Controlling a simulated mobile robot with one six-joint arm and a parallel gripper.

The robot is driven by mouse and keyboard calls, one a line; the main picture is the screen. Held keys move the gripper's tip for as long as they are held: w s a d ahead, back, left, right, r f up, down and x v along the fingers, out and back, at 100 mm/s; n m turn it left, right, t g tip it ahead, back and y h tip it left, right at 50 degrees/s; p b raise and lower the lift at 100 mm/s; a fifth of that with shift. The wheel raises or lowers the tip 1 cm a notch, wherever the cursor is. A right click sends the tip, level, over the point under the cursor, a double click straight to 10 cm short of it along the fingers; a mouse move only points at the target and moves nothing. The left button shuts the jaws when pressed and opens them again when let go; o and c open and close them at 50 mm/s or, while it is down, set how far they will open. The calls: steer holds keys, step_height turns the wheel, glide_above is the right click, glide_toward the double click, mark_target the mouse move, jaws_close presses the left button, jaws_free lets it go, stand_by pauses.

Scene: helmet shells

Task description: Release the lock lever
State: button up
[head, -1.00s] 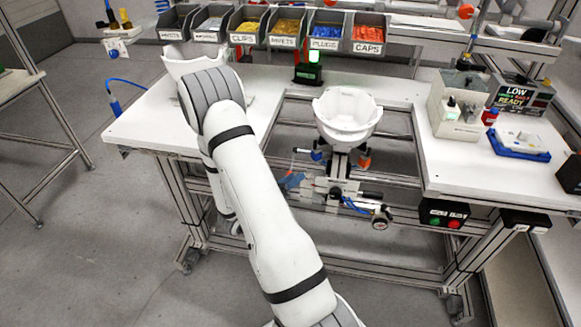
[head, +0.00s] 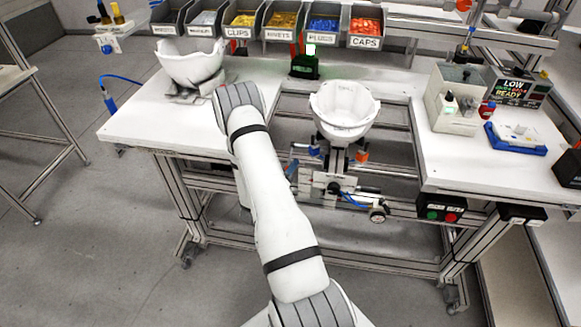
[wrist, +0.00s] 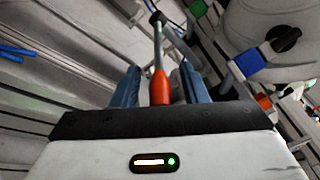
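The lever, with an orange-red grip (wrist: 160,88), a silver rod and a dark knob at its far end, shows in the wrist view. My gripper (wrist: 160,82) has its two blue fingers on either side of the orange-red grip. A gap shows on both sides of the grip, so the fingers look open around it and not closed on it. In the head view my gripper's blue fingers (head: 291,170) show just left of the fixture (head: 340,185) under the middle white helmet shell (head: 343,112). I cannot make out the lever clearly there.
A blue block (wrist: 249,62) and a green block (wrist: 197,9) sit near the lever. Another white shell (head: 190,65) stands on the left of the bench (head: 150,130). Labelled bins (head: 322,28) line the back. A button box (head: 441,208) hangs at the front right.

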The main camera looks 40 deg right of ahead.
steer(key=shift+d, duration=0.2)
steer(key=shift+c, duration=0.3)
jaws_close()
